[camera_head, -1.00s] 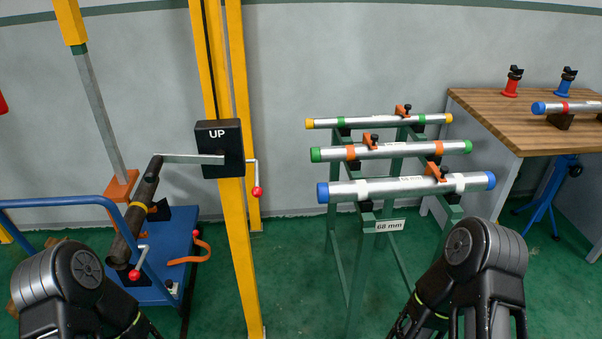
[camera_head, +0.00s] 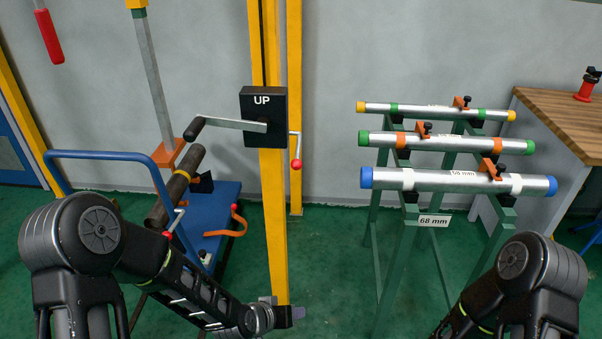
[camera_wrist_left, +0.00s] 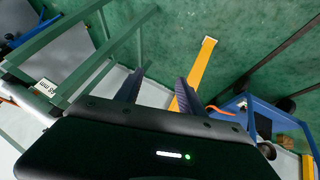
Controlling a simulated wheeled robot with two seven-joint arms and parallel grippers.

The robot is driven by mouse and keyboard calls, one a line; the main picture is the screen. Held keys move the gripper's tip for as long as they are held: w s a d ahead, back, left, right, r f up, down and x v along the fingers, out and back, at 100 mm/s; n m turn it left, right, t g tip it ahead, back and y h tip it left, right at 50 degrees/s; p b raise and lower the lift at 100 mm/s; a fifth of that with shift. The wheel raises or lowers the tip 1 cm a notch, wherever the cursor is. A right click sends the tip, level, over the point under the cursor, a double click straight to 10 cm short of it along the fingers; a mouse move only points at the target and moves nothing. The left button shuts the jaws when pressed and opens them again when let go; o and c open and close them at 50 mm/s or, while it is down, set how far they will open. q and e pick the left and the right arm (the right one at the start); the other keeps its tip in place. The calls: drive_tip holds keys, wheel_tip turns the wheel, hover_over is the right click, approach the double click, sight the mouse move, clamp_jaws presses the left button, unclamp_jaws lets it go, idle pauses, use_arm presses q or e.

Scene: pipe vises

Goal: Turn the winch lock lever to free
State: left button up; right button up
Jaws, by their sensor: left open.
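The black winch box marked UP (camera_head: 264,117) is fixed on a yellow post. Its lock lever (camera_head: 298,147) is a thin metal rod on the box's right side, hanging down and ending in a red ball. A crank (camera_head: 230,123) with a black grip reaches left from the box. My left gripper (camera_head: 298,313) is low by the post's foot, well below the lever and apart from it. In the left wrist view its two fingers (camera_wrist_left: 157,88) are spread with nothing between them. The lever is not seen in that view. Of my right arm only a part shows; its gripper is out of view.
A blue cart (camera_head: 215,225) with a dark pipe (camera_head: 175,188) stands left of the post. A green rack (camera_head: 400,250) with several silver pipes stands to the right. A wooden bench (camera_head: 560,118) is at far right. The floor between post and rack is clear.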

sight(294, 168)
use_arm(q)
drive_tip(key=w+r+t+b, duration=0.2)
drive_tip(key=w+r+t, duration=0.1)
drive_tip(key=w+r, duration=0.4)
drive_tip(key=w+r+t+b, duration=0.1)
drive_tip(key=w+r+t, duration=0.1)
drive_tip(key=r, duration=0.6)
drive_tip(key=w+r+m+t+b, duration=0.1)
drive_tip(key=w+r+t+b, duration=0.1)
drive_tip(key=r, duration=0.6)
drive_tip(key=w+r+t+b, duration=0.2)
drive_tip(key=w+r+t, duration=0.1)
drive_tip(key=r, duration=0.5)
drive_tip(key=shift+w+a+r+m+h, duration=0.1)
drive_tip(key=shift+w+a+m+h, duration=0.05)
drive_tip(key=shift+w+m+h, duration=0.15)
use_arm(e)
wheel_tip(294, 168, down, 10)
drive_tip(key=shift+r, duration=0.2)
use_arm(q)
drive_tip(key=x, duration=0.8)
use_arm(e)
drive_tip(key=shift+r, duration=0.3)
use_arm(q)
drive_tip(key=shift+c, duration=0.5)
clamp_jaws()
